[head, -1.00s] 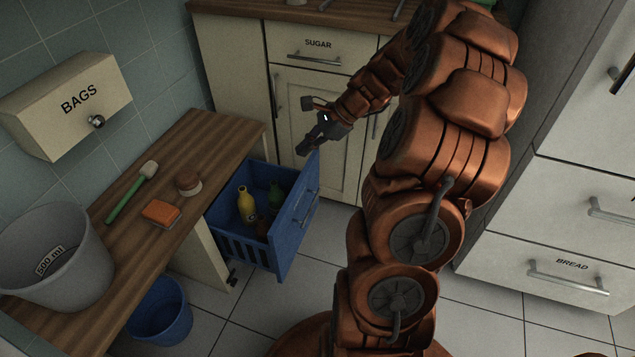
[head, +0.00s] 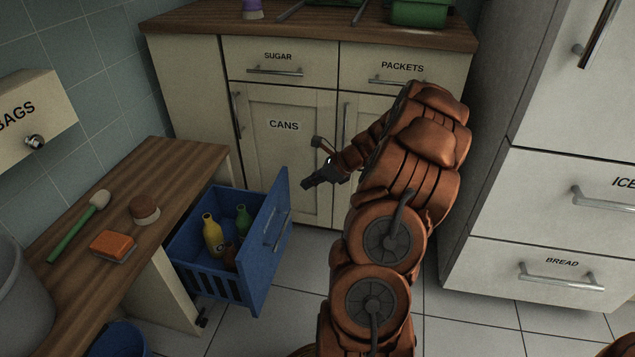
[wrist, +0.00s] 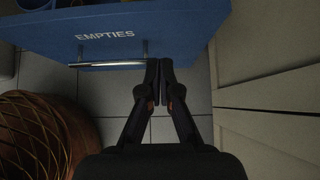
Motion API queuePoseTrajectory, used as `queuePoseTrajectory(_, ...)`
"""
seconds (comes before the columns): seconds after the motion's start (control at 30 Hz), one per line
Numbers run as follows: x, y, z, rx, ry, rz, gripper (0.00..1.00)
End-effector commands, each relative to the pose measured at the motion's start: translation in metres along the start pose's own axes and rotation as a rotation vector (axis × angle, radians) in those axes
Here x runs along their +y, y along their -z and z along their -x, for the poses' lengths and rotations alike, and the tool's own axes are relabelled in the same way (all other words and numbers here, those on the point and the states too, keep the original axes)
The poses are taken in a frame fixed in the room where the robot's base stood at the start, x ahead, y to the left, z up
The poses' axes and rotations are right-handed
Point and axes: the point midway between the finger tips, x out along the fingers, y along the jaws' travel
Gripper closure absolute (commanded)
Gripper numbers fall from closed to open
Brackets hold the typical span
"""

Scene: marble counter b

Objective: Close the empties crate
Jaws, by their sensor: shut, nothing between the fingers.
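The empties crate (head: 215,282) is a blue pull-out crate under the wooden counter at the left. It stands open, with a yellow bottle (head: 212,235), a green bottle (head: 243,220) and a brown one (head: 230,256) inside. Its front panel (head: 268,245) carries a metal bar handle (head: 279,231). In the wrist view the panel (wrist: 180,22) reads EMPTIES, with the handle (wrist: 108,64) below the word. My gripper (head: 305,184) is shut and empty, just outside the panel. In the wrist view its fingertips (wrist: 159,64) are by the handle's right end; I cannot tell whether they touch.
A blue bucket (head: 118,342) stands below. The CANS cupboard (head: 283,150) is behind my gripper. Tiled floor (head: 285,275) is clear before the crate.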

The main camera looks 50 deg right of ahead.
Motion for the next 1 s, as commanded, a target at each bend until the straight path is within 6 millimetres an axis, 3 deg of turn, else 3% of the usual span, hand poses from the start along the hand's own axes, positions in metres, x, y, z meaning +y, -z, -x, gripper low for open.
queuePoseTrajectory(0.2, 0.001, 0.004, -0.042, 0.002, -0.002, 0.0, 1.0)
queuePoseTrajectory(0.4, 0.0, -0.016, -0.059, 0.002, 0.0, 0.003, 1.0)
queuePoseTrajectory(1.0, 0.001, -0.027, -0.066, 0.001, 0.001, 0.0, 1.0)
